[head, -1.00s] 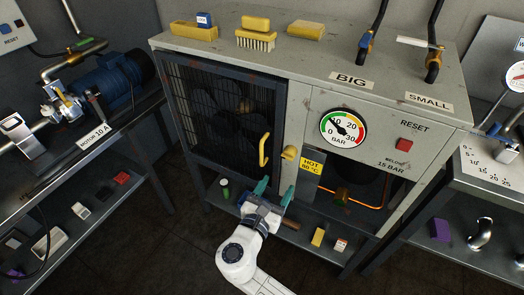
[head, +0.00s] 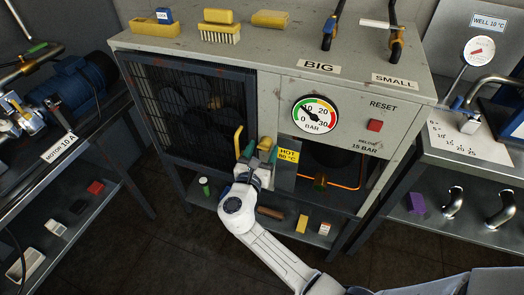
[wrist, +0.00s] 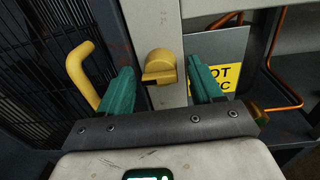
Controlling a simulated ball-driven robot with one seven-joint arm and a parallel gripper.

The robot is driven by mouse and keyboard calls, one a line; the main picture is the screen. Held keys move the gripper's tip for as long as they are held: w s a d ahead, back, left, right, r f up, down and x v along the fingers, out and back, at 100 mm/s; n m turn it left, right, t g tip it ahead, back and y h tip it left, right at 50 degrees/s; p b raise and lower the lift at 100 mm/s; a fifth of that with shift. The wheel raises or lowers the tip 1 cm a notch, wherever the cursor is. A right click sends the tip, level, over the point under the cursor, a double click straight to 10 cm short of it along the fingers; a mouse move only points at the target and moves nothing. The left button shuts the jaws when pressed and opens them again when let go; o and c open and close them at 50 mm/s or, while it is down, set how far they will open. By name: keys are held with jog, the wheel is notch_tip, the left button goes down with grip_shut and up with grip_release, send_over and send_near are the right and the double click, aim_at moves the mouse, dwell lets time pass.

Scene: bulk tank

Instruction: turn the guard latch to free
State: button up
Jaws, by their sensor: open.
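The yellow guard latch (wrist: 160,66) sits on the pale post beside the mesh guard (head: 185,112); in the head view the latch (head: 266,143) is partly hidden by my gripper. My gripper (wrist: 162,88) has its two green fingers apart, one on each side of the latch in the wrist view. The latch shows just beyond and between the fingertips, and I see no clear contact. In the head view my gripper (head: 257,157) is in front of the post. The guard's yellow handle (wrist: 84,72) is left of the left finger; it also shows in the head view (head: 238,141).
A pressure gauge (head: 316,113) and red reset button (head: 374,125) are on the cabinet front.

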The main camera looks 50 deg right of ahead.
jog(key=shift+c, duration=0.3)
jog(key=c, duration=1)
jog(key=shift+o, duration=0.2)
jog(key=shift+f+m+b, duration=0.1)
jog(key=shift+m+b, duration=0.3)
jog(key=shift+b, duration=0.05)
jog(key=m+b, duration=0.2)
jog(key=m, duration=0.1)
jog(key=m+b, duration=0.2)
jog(key=b, duration=0.1)
jog(key=m+b, duration=0.2)
jog(key=m, duration=0.1)
jog(key=shift+s+d+f+m+b, duration=0.1)
jog(key=shift+f+m+b, duration=0.2)
jog(key=shift+b, duration=0.05)
jog(key=m+b, duration=0.8)
jog(key=m, duration=0.1)
jog(key=shift+g+h, duration=0.3)
jog(key=shift+g, duration=0.1)
jog(key=shift+b, duration=0.3)
